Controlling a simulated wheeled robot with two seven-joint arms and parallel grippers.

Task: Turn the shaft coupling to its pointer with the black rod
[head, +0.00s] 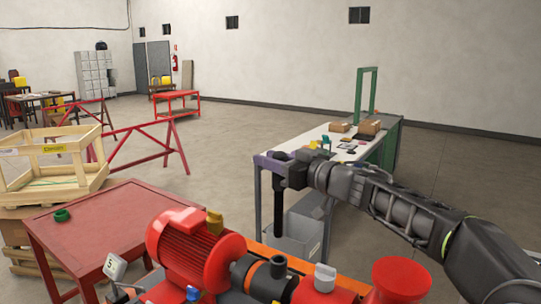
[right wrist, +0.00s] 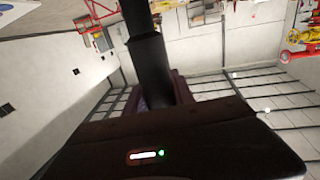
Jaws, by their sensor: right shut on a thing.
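My right gripper (head: 284,171) is shut on the black rod (head: 279,208), which hangs down below it, about upright, in the head view. In the right wrist view the rod (right wrist: 151,65) runs up from the dark gripper. The rod is in the air, apart from the pump skid. At the bottom of the head view is the skid with its red motor (head: 190,252). A dark round part (head: 266,279) sits right of the motor; I cannot tell whether it is the shaft coupling. The pointer cannot be made out. My left gripper is not in view.
A red table (head: 110,222) with a green ring (head: 61,215) stands at the left, beside a wooden crate (head: 55,178). A workbench (head: 300,143) with small items stands behind my right arm. Open floor lies beyond.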

